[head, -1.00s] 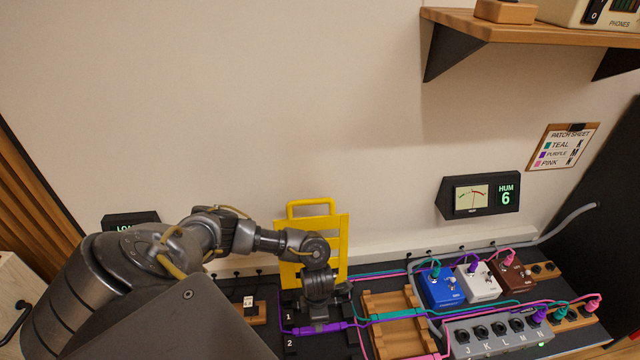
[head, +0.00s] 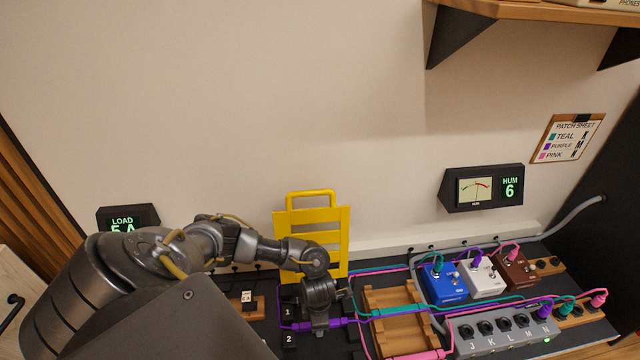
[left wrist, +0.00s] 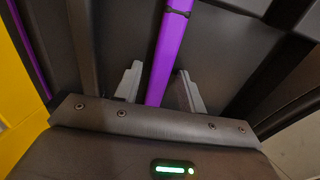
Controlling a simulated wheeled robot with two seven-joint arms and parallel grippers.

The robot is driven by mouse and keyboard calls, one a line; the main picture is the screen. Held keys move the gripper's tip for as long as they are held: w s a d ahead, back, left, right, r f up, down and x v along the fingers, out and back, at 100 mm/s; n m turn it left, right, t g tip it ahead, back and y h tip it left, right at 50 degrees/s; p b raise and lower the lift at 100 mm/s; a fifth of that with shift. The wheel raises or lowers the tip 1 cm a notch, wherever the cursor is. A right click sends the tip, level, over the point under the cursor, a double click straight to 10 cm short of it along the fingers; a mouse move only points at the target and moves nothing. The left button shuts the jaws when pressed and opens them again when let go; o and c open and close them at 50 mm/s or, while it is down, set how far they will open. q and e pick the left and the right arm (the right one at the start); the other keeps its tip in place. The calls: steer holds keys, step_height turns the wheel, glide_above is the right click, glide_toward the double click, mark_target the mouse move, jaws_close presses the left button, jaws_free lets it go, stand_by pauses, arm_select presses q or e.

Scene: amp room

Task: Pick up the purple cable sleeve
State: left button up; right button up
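The purple cable sleeve (head: 340,322) lies across the dark board on a purple cable, by the slots marked 1 and 2. My left gripper (head: 320,326) is down over it in the head view and hides part of it. In the left wrist view the sleeve (left wrist: 168,50) runs between the two grey fingertips of my left gripper (left wrist: 158,90). The fingers are apart, one on each side, with what looks like a gap on both sides. My right gripper is in neither view.
A yellow rack (head: 312,228) stands just behind my left gripper. To the right are a wooden cradle (head: 400,336) with teal and pink cables, blue (head: 443,283), white and brown pedals, and a grey jack box (head: 505,336). A patch sheet (head: 567,139) hangs on the wall.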

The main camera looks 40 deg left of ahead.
arm_select(q)
jaws_close()
steer(key=shift+r, duration=0.1)
